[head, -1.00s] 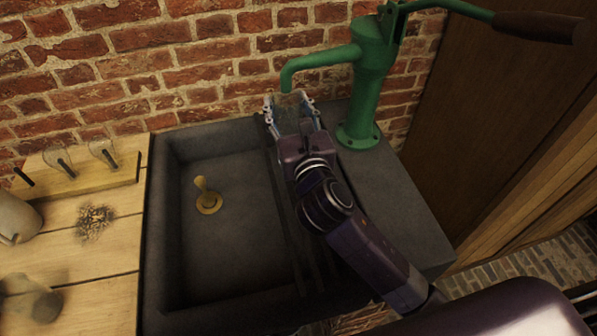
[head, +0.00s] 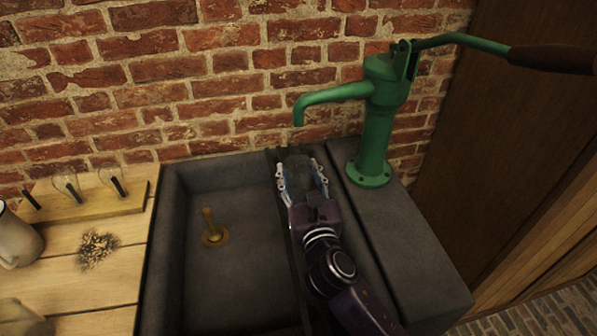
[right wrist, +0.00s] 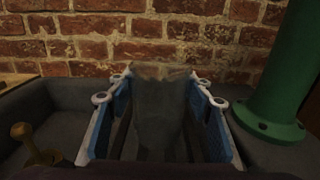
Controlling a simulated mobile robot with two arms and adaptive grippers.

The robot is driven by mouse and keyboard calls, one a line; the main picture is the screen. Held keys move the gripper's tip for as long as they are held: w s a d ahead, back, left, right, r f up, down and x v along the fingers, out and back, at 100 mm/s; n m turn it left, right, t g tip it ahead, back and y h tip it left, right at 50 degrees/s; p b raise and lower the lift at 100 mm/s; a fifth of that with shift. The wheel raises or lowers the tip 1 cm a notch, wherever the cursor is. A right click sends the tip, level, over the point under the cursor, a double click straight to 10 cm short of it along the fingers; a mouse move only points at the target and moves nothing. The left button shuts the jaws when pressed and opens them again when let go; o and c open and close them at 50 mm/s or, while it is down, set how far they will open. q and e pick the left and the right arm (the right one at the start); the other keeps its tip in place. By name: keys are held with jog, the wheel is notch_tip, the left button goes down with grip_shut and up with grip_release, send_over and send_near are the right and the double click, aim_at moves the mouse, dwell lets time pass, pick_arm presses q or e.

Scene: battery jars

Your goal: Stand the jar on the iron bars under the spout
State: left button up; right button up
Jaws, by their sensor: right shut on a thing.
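The glass jar (right wrist: 160,112) is clear and greyish and stands roughly upright between the fingers in the right wrist view. It also shows faintly in the head view (head: 299,168). My right gripper (head: 301,172) is shut on it, with blue-padded fingers on both sides. The green spout (head: 335,93) curves down from the pump, its mouth above and slightly behind the jar in the picture. The dark iron bars (head: 296,268) cross the sink, partly hidden by my right arm. Whether the jar's base touches the bars is hidden. My left gripper is not in view.
The green pump body (head: 375,140) stands close on the right, on the stone ledge (head: 400,235). The sink basin (head: 235,275) with a brass plug (head: 213,235) is open at left. A wooden counter (head: 110,285) holds a rack and a pale jug (head: 18,238). A brick wall stands behind.

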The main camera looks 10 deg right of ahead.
jog(key=o, duration=1.2)
jog(key=shift+o, duration=0.2)
jog(key=shift+r, duration=0.2)
jog(key=s, duration=1.2)
jog(key=shift+f, duration=0.1)
